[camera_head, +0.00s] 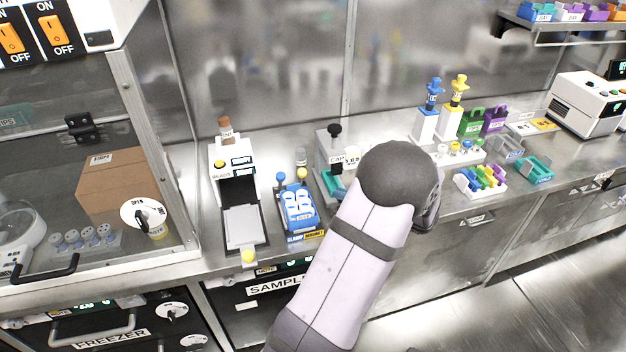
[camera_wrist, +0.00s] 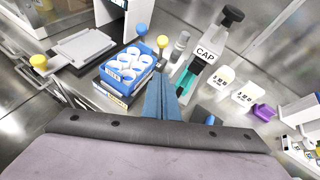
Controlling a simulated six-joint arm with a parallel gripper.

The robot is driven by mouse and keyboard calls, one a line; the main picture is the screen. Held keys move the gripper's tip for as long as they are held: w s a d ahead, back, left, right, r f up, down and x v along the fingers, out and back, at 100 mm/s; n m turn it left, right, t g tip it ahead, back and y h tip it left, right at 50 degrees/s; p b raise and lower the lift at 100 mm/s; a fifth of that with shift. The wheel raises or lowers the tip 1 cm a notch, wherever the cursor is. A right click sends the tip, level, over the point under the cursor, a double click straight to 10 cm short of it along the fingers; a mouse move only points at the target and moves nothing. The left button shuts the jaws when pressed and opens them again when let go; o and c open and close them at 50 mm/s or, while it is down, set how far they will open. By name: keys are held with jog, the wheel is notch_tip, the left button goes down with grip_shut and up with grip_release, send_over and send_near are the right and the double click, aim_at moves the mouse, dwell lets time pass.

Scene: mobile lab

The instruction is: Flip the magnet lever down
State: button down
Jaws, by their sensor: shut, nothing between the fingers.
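A blue tube rack (camera_head: 299,207) with white-capped tubes stands on a small station on the steel bench. Behind the rack stand two upright levers, one with a blue ball knob (camera_head: 280,177) and one with a yellow ball knob (camera_head: 302,174). The station's front label has a yellow part on the right; its words are too small to read surely. In the wrist view the blue knob (camera_wrist: 141,29) and yellow knob (camera_wrist: 162,41) show beyond the rack (camera_wrist: 126,68). My gripper (camera_wrist: 161,88) is shut and empty, right of the rack, apart from both knobs. In the head view my arm hides it.
A capping device labelled CAP (camera_wrist: 203,55) stands close to the right of the rack. A white device with a grey tray (camera_head: 243,226) and a yellow front knob (camera_head: 248,256) stands to the left. Coloured racks (camera_head: 482,181) lie farther right. A glass-fronted cabinet is at far left.

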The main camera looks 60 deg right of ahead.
dwell(0.4)
jog(key=p, duration=0.4)
send_near(301, 178)
notch_tip(301, 178, down, 3)
jog(key=w+d, duration=0.2)
jog(key=shift+w+d+r+p, duration=0.1)
jog(key=shift+w+d+p, duration=0.15)
jog(key=shift+w, duration=0.15)
jog(key=shift+w+d+r+p, duration=0.1)
jog(key=shift+w+d+p, duration=0.05)
jog(key=shift+w+p, duration=0.15)
jog(key=shift+w, duration=0.1)
